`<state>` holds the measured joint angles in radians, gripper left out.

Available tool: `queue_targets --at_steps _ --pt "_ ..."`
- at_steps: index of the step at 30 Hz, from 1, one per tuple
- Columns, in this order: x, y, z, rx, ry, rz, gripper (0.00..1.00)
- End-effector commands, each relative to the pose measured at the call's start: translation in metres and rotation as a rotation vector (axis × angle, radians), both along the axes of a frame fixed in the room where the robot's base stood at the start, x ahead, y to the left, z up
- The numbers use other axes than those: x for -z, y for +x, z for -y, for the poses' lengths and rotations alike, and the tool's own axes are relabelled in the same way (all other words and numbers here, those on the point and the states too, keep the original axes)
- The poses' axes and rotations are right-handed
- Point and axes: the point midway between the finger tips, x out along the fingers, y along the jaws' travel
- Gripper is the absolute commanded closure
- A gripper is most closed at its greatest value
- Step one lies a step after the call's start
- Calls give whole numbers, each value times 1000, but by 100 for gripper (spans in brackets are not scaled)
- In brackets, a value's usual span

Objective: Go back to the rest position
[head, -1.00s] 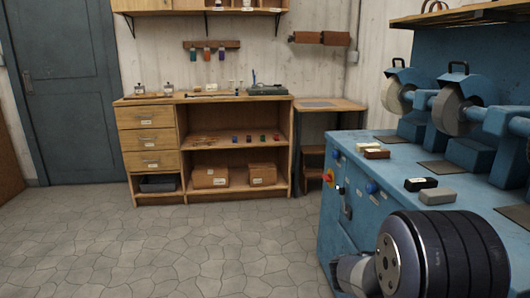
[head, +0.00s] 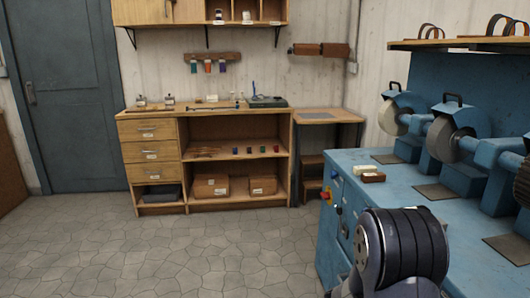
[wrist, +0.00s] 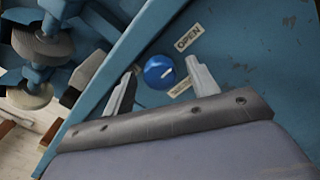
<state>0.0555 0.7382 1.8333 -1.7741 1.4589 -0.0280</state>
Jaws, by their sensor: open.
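Behind the fingers is the front panel of a blue machine bench (wrist: 240,50). A round blue knob (wrist: 159,71) on that panel appears between the fingertips; I cannot tell whether they touch it. A label reading "OPEN" (wrist: 188,37) is beside the knob, and a second label (wrist: 180,87) is partly covered by a finger. In the head view my arm's rounded dark link is at the lower right, and the gripper itself is hidden.
The blue bench (head: 400,190) with grinding wheels (head: 443,138) stands close at the right. Two small blocks (head: 372,177) lie on it. A wooden workbench (head: 237,203) with drawers and shelves is against the back wall, left of a small table (head: 330,117). The tiled floor (head: 200,255) is clear.

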Motion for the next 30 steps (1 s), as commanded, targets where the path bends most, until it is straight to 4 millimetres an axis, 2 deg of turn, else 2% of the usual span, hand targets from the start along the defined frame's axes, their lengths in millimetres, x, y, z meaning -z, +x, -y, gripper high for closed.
queue_targets --at_steps 1,15,30 --pt "-5 0 0 -1 -4 -31 44" --pt "-4 1 0 -1 -42 -296 44" --pt "0 1 0 0 -51 -361 44"
